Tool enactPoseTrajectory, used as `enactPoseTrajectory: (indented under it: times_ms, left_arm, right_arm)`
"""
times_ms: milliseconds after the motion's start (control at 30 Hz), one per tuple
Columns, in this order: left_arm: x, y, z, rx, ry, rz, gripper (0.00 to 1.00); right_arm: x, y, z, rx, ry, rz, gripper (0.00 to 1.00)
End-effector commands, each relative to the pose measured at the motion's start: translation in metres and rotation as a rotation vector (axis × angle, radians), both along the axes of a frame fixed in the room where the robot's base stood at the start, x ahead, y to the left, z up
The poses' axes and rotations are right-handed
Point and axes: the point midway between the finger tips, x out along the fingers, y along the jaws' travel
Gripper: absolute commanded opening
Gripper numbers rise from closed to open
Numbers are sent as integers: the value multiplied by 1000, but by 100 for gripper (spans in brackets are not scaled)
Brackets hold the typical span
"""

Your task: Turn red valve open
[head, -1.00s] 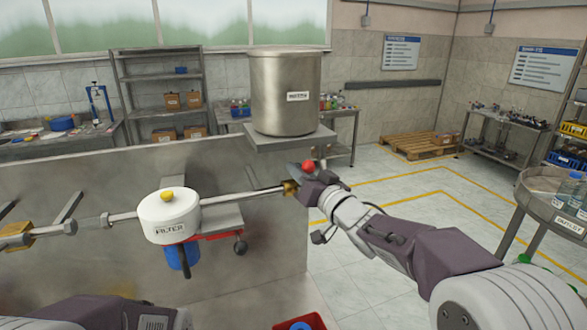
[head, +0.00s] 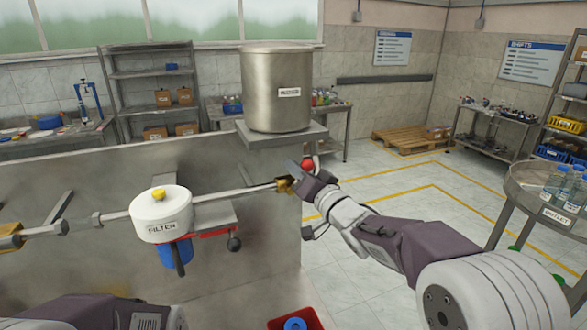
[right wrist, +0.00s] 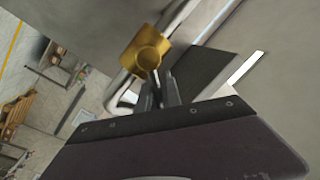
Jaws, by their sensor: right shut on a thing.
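The red valve has a brass body (head: 284,185) at the right end of the steel pipe, below the tank, and a red knob (head: 307,165) beside my right gripper. My right gripper (head: 303,177) is at the valve and shut on its handle; the grip itself is mostly hidden in the head view. In the right wrist view the brass body (right wrist: 148,57) stands just beyond the closed fingers (right wrist: 163,92); the red knob is not visible there. My left gripper is out of view.
A white filter (head: 160,213) with a blue bowl hangs on the pipe to the left. A steel tank (head: 275,90) stands on a shelf above the valve. A red bin (head: 297,320) is below. A round table (head: 520,183) with bottles is at right. The floor between is clear.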

Motion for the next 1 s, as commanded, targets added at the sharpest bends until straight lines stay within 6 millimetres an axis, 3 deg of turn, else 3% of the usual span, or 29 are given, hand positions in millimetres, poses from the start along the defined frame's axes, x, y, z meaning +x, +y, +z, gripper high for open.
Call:
enactPoseTrajectory:
  times_ms: [33,67,133,500,833,1000]
  left_arm:
    - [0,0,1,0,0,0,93]
    - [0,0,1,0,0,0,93]
    - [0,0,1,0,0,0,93]
    - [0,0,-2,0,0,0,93]
    - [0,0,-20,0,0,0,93]
    - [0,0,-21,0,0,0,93]
  right_arm:
    - [0,-2,10,9,-19,-3,0]
    - [0,-2,10,9,-19,-3,17]
    - [0,-2,9,8,-18,-3,34]
    - [-3,-3,3,3,-9,-2,34]
    - [-63,-35,-5,5,-14,-6,34]
    - [-79,-44,-5,6,-12,-3,34]
